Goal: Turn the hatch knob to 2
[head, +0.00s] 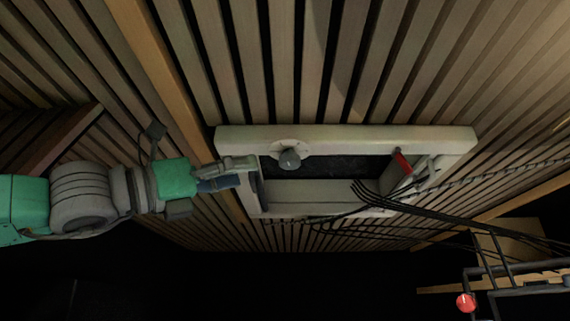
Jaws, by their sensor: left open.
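The hatch knob (290,161) is a grey, rounded knob on a pale round plate at the upper left of the hatch's opening. The hatch (350,137) has a pale rectangular frame around a dark opening, set in the slatted ceiling. My left gripper (246,172) is open at the left edge of the frame. Its fingers point right, toward the knob, with a gap between them and the knob. The number marks on the knob's plate are too small to read. My right gripper is not in view.
A red handle (402,162) sits at the right side of the hatch's opening. Several black cables (385,202) run from the opening to the lower right. A dark metal frame with a red ball (465,302) stands at the lower right. The lower middle is dark.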

